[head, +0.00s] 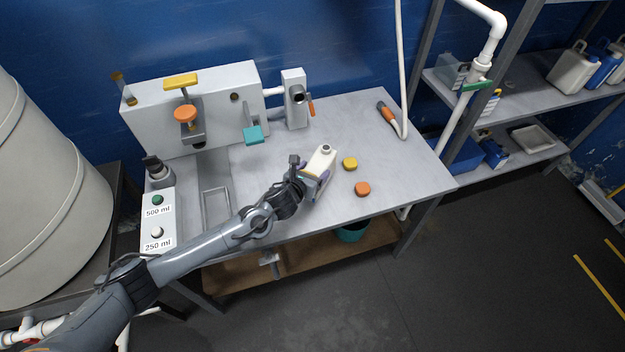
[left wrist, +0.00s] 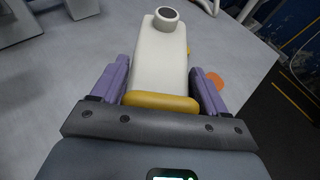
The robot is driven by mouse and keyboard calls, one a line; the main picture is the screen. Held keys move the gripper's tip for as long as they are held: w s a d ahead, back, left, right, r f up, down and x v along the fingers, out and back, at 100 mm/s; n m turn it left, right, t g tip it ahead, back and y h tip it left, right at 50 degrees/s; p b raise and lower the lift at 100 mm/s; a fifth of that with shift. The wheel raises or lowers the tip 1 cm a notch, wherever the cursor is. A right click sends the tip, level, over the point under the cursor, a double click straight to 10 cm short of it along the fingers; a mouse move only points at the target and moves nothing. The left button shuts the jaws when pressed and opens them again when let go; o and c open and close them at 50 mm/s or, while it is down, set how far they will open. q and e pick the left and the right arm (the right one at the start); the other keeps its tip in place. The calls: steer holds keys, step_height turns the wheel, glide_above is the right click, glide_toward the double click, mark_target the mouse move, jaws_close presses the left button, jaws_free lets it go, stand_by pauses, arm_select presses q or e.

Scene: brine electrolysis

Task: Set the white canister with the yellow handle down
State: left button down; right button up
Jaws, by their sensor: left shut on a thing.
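The white canister (head: 321,160) with an open dark mouth on top is at the middle of the grey table, at the end of my left arm. In the left wrist view the canister (left wrist: 160,60) stands between the purple fingers of my left gripper (left wrist: 158,90), which is shut on it. Its yellow handle (left wrist: 161,102) lies close against the gripper's palm. I cannot tell whether the canister's base touches the table. In the head view my left gripper (head: 312,181) partly hides its lower part. My right gripper is not in view.
On the table (head: 400,176), a yellow cap (head: 350,163) and an orange cap (head: 362,188) lie right of the canister. An orange-handled tool (head: 386,112) lies at the back right. A white machine (head: 225,100) stands at the back left. The table's right part is mostly clear.

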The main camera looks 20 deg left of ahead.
arm_select(q)
steer(key=shift+w+f+b, duration=0.1)
steer(key=shift+f+b, duration=0.3)
steer(key=shift+f, duration=1.6)
steer(key=shift+a, duration=0.1)
steer(key=shift+f, duration=0.2)
jaws_free()
steer(key=shift+r, duration=0.15)
